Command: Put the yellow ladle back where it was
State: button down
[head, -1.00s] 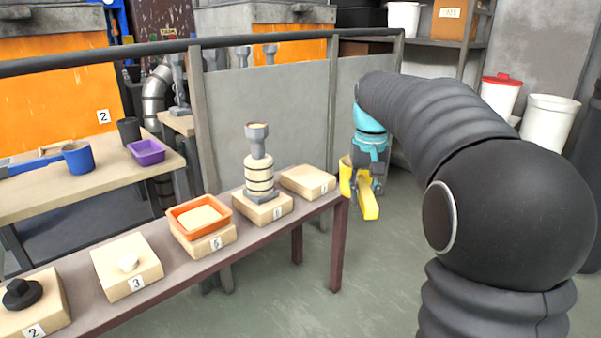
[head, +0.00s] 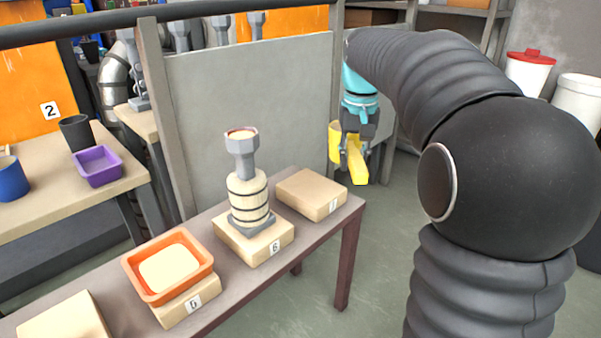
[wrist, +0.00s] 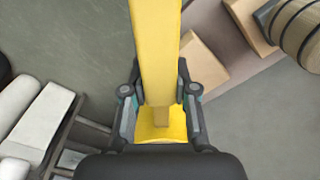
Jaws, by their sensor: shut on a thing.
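The yellow ladle (head: 356,163) is in my gripper (head: 353,140), held in the air past the far right end of the narrow table (head: 349,240). In the wrist view the ladle (wrist: 156,50) runs between the two fingers of my gripper (wrist: 159,100), which are closed on it. Its yellow cup part (wrist: 162,128) shows close to the wrist. An empty wooden block (head: 312,193) sits at the table's right end, to the left of the ladle in the head view. The block's number is hard to read.
A block marked 6 (head: 253,240) bears a barrel-shaped piece (head: 248,198) with a grey funnel top. An orange tray (head: 168,266) sits on another block to the left. A grey panel (head: 250,100) stands behind the table. Open floor lies to the right of the table.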

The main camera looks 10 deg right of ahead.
jog(key=w+a+f+b, duration=0.1)
jog(key=w+a+f, duration=0.6)
jog(key=a+f, duration=0.2)
jog(key=shift+f, duration=1)
jog(key=c, duration=0.9)
grip_release()
